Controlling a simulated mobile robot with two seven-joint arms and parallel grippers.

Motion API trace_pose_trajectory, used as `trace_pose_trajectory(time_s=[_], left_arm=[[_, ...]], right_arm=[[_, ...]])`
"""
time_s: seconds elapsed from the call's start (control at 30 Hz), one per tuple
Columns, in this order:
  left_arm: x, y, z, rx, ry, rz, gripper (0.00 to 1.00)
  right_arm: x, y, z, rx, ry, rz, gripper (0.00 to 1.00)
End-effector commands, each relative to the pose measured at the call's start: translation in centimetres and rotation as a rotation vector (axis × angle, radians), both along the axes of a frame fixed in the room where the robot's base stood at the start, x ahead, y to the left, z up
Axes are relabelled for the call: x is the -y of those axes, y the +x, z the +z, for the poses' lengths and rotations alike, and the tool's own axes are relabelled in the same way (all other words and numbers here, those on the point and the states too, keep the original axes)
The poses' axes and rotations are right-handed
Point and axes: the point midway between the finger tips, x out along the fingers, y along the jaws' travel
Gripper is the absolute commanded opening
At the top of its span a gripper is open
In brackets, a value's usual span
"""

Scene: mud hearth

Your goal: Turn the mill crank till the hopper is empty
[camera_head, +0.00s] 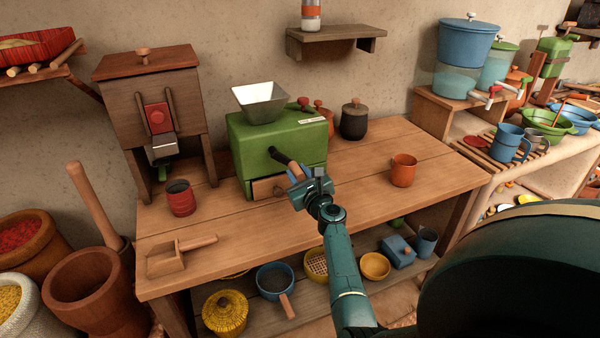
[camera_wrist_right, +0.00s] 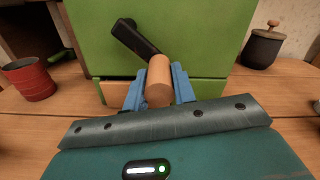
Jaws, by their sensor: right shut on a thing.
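The green mill (camera_head: 252,152) stands on the wooden table with a pale metal hopper (camera_head: 260,101) on top. From the head, the hopper's inner walls look bare, but its bottom is hard to make out. The black crank arm (camera_head: 280,157) slants down to the right from the mill's front to a wooden handle. My right gripper (camera_head: 303,178) is shut on this crank handle (camera_wrist_right: 159,82), with a blue finger on either side of it in the right wrist view. A wooden drawer (camera_head: 266,188) sits low in the mill's front, partly behind the gripper. My left gripper is not in view.
An orange cup (camera_head: 403,170) is to the right, a dark lidded jar (camera_head: 354,119) behind. Bare tabletop (camera_head: 360,200) lies between mill and orange cup. A shelf below holds bowls.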

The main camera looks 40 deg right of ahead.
Motion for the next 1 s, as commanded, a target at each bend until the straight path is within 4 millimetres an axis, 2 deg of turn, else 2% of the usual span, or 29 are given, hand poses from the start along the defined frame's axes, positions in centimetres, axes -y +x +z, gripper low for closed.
trace_pose_trajectory(time_s=[0.5, 0.53, 0.77, 1.0], left_arm=[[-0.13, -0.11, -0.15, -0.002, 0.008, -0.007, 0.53], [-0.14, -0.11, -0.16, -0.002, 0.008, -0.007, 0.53], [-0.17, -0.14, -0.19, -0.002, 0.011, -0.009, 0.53], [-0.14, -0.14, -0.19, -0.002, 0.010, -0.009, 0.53]], right_arm=[[-0.11, 0.10, 0.09, 0.008, 0.021, 0.001, 0.00], [-0.10, 0.10, 0.09, 0.008, 0.021, 0.001, 0.28], [-0.08, 0.07, 0.02, 0.007, 0.020, 0.000, 0.47], [-0.08, 0.04, -0.04, 0.006, 0.019, 0.000, 0.48]])
